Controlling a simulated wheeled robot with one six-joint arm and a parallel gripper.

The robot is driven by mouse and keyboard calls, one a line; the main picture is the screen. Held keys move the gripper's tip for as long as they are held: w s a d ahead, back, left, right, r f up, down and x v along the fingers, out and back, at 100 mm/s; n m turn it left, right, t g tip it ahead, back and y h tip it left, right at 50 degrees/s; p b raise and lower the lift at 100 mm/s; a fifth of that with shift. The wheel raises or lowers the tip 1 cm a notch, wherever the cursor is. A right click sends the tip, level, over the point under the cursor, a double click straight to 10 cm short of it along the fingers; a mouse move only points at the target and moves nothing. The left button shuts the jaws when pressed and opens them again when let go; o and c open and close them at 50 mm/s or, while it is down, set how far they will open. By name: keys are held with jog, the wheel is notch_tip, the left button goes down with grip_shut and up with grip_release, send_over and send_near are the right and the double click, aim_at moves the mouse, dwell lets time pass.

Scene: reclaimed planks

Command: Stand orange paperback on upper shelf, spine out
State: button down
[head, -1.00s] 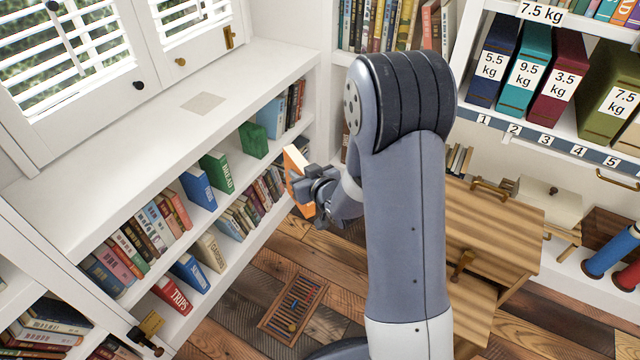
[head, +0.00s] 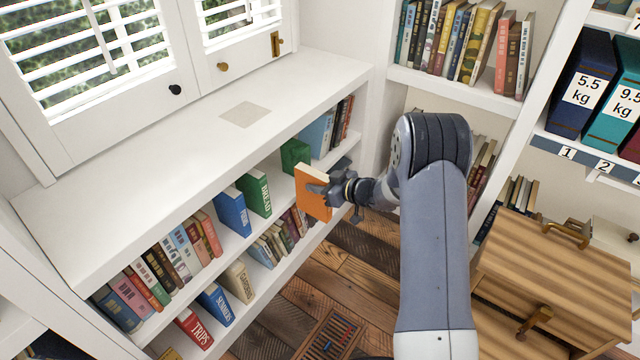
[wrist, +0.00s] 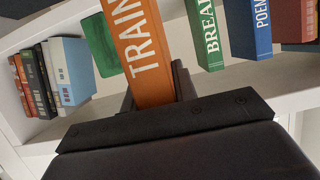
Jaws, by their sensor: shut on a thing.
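The orange paperback (head: 314,191) is upright in my gripper (head: 330,190), in front of the low bookcase under the window. In the wrist view the orange paperback (wrist: 140,50) shows its spine, with letters reading "TRAIN", facing my gripper (wrist: 160,100). My gripper is shut on it. The upper shelf (head: 232,243) holds a blue book (head: 232,212), a green "BREAD" book (head: 257,193) and a plain green block (head: 294,153). The paperback is in front of the shelf, near the gap between "BREAD" and the green block; I cannot tell whether it is past the shelf edge.
Several books (head: 160,262) stand at the left of the upper shelf, and more (head: 332,130) at its right end. The lower shelf holds "TRIPS" (head: 195,328) and other books. A wooden drawer unit (head: 550,270) stands at right.

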aim_at(303, 167)
jog(key=shift+r+p, duration=0.15)
jog(key=shift+p, duration=0.25)
jog(key=w+a+p, duration=0.2)
jog(key=w+a, duration=0.8)
jog(key=a, duration=0.3)
jog(key=shift+p, duration=0.35)
jog(key=shift+f, duration=0.35)
dwell(0.5)
jog(key=c, duration=1)
grip_release()
jog(key=shift+c, duration=0.2)
jog(key=p+v, duration=0.2)
jog(key=v, duration=0.8)
jog(key=shift+s+d+r, duration=0.15)
jog(key=shift+s+d, duration=0.05)
jog(key=shift+d, duration=0.1)
